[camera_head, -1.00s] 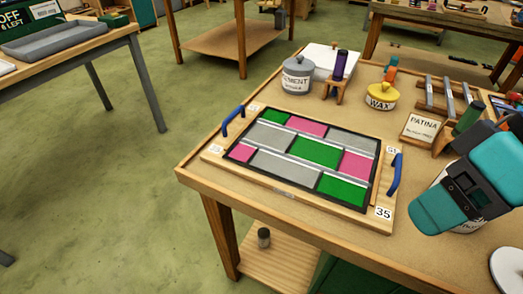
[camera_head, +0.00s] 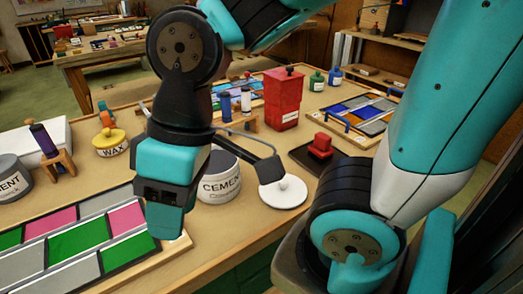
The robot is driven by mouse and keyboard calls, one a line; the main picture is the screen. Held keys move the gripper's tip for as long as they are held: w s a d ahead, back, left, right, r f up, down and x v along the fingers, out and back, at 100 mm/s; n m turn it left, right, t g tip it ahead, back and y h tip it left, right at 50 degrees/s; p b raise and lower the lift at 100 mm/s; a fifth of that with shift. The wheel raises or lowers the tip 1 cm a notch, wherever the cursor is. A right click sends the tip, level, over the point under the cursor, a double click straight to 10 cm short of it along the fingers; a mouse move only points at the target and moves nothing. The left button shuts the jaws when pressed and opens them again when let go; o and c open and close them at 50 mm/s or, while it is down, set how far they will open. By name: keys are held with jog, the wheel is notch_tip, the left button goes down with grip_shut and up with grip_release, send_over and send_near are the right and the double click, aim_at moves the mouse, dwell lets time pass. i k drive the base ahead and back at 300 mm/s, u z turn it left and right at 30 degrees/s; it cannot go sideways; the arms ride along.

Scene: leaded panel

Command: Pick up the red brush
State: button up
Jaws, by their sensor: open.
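A small red block with a raised knob, which looks like the red brush (camera_head: 320,146), rests on a dark tray (camera_head: 306,160) at the right of the bench. My gripper (camera_head: 166,205) is in the left half of the view, above the near side of the bench and well left of the red brush. It is open, and I see nothing held in it. Its fingertips are hard to make out from this side.
A cement tub (camera_head: 218,178) and a white round lid (camera_head: 283,192) lie between gripper and brush. A tall red container (camera_head: 284,100) stands behind. The leaded panel (camera_head: 80,240) is at lower left, a yellow wax pot (camera_head: 110,141) beyond it.

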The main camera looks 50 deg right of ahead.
aim_at(321, 152)
jog(key=z, duration=1.5)
jog(key=k, duration=1.15)
jog(key=z, duration=0.6)
jog(key=i, duration=1.35)
jog(key=u, duration=0.95)
